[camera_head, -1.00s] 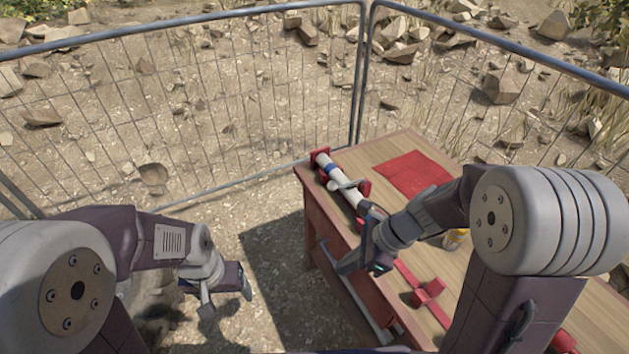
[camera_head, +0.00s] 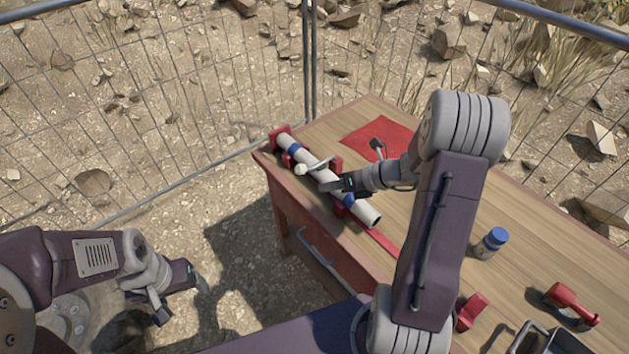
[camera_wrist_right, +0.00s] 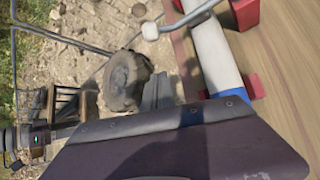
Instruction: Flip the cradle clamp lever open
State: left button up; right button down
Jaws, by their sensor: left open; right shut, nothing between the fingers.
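The cradle clamp lever (camera_head: 317,163) is a grey bar lying across the white tube (camera_head: 362,209), with its pale round knob on the tube's left side. The lever (camera_wrist_right: 190,17) and knob also show at the top of the right wrist view. The tube has blue bands and rests in the red cradle (camera_head: 281,130) along the table's left edge. My right gripper (camera_head: 328,184) is shut and empty, over the tube just nearer than the lever; contact cannot be told. My left gripper (camera_head: 178,306) is open, low at the left, away from the table.
The wooden table (camera_head: 420,215) holds a red mat (camera_head: 375,138), a blue-capped bottle (camera_head: 490,243), a red-handled tool (camera_head: 570,302) and a grey open bin (camera_head: 545,342). A drawer handle (camera_head: 315,247) sticks out on the table's left side. A wire fence stands behind.

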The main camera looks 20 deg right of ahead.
aim_at(319, 165)
jog(key=b+x, duration=0.1)
jog(key=x, duration=0.8)
jog(key=shift+s+a+b, duration=0.1)
jog(key=shift+s+b, duration=0.05)
jog(key=shift+b, duration=0.15)
jog(key=w+r+p, duration=0.1)
jog(key=w+d+r+p, duration=0.1)
jog(key=r, duration=0.1)
jog(key=shift+w+d+r, duration=0.1)
jog(key=shift+w+d, duration=0.05)
jog(key=shift+r, duration=0.1)
